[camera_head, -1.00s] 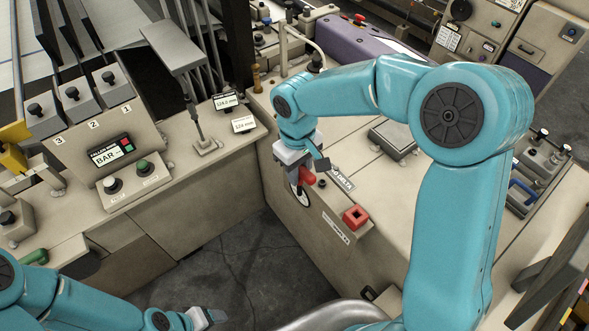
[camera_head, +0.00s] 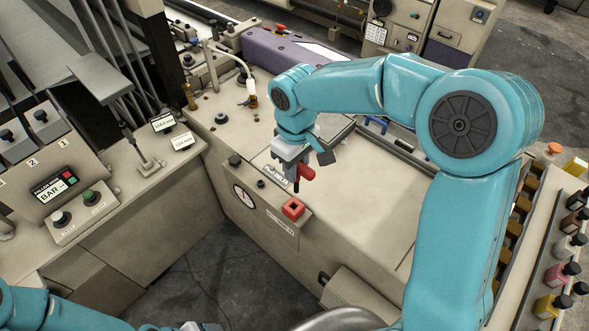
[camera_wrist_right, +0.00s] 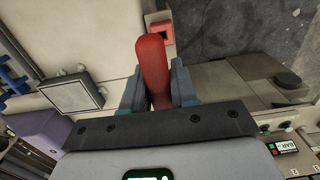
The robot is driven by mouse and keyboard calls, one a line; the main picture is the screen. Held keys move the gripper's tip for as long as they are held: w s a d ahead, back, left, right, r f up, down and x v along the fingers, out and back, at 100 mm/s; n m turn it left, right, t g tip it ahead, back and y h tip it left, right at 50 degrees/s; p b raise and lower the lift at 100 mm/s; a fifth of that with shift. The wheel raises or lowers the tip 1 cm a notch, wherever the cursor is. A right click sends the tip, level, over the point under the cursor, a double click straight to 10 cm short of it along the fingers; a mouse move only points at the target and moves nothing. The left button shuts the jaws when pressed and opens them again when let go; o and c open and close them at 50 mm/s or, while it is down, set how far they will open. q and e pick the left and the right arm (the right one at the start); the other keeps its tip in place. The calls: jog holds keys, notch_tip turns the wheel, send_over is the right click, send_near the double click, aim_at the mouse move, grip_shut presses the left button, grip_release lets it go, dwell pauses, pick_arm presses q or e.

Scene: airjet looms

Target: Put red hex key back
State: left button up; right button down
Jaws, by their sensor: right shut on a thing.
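My right gripper (camera_head: 298,169) is shut on the red hex key (camera_head: 306,173). Its red handle sticks out sideways from the jaws, and a short dark shaft points down. The red holder (camera_head: 293,208), a small block with a dark square opening, sits on the console edge just below the key in the head view. In the right wrist view the red handle (camera_wrist_right: 151,62) lies between the fingers (camera_wrist_right: 155,88), with the holder (camera_wrist_right: 162,31) beyond it. The key appears apart from the holder. My left gripper (camera_head: 193,327) is cut off at the bottom edge; its jaws are unclear.
A round gauge (camera_head: 243,196) is on the console face left of the holder. A dark knob (camera_head: 234,160) stands on the console top. A control box (camera_head: 53,184) is at left. A rack of bottles (camera_head: 565,262) is at right. Open floor lies below the console.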

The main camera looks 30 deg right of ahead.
jog(key=shift+w, duration=0.15)
jog(key=shift+w+a, duration=0.1)
jog(key=shift+a, duration=0.4)
jog(key=shift+d+f+b, duration=0.35)
jog(key=shift+f+b, duration=0.1)
jog(key=shift+b, duration=0.05)
jog(key=f+b, duration=0.1)
jog(key=f, duration=0.1)
jog(key=f+b, duration=0.2)
jog(key=shift+a+f+b, duration=0.2)
jog(key=shift+f+b, duration=0.1)
jog(key=shift+d, duration=0.1)
jog(key=shift+f, duration=0.15)
dwell(0.4)
